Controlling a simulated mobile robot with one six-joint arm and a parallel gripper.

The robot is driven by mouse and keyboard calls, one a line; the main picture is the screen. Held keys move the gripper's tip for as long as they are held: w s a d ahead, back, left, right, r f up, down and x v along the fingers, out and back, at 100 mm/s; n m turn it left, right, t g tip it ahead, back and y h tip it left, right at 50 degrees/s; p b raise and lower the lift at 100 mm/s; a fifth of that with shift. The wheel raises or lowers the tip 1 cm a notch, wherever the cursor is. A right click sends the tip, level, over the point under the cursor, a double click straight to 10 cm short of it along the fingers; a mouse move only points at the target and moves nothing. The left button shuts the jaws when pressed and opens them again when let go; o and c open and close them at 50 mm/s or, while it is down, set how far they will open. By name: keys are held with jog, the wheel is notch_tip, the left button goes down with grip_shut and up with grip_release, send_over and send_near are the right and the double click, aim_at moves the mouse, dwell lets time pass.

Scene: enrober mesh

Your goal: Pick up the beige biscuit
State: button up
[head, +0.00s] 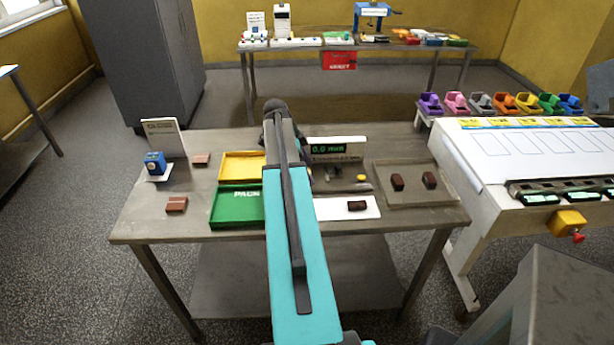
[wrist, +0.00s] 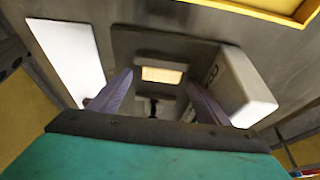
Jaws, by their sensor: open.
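The beige biscuit (wrist: 161,75) is a small pale rectangle in the wrist view. It lies on a dark grey plate-like surface (wrist: 130,42). My gripper (wrist: 158,90) is open, with one purple-grey finger to each side of the biscuit in the picture. The gap between the fingers is empty, and I cannot tell how far the biscuit is below the fingertips. In the head view my own arm covers the middle of the table, and I make out neither biscuit nor gripper there.
A white block (wrist: 246,88) stands close to the right finger. A white sheet (wrist: 68,58) lies left. On the table (head: 140,228) are a yellow tray (head: 228,168), a green tray (head: 237,222), a display (head: 336,149), a grey tray (head: 411,201) with two dark pieces, and brown pieces (head: 177,204).

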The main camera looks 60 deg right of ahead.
jog(key=shift+c, duration=0.4)
jog(key=c, duration=0.8)
jog(key=shift+r, duration=0.1)
jog(key=shift+r+b, duration=0.9)
jog(key=shift+r, duration=0.75)
jog(key=s+b, duration=0.1)
jog(key=s, duration=0.4)
jog(key=s+a+b, duration=0.1)
jog(key=s, duration=0.3)
jog(key=s+a+r+b, duration=0.1)
jog(key=s+b, duration=0.1)
jog(key=s, duration=0.3)
jog(key=shift+s+r, duration=0.1)
jog(key=shift+s, duration=0.25)
jog(key=shift+s+r, duration=0.15)
jog(key=shift+s, duration=0.45)
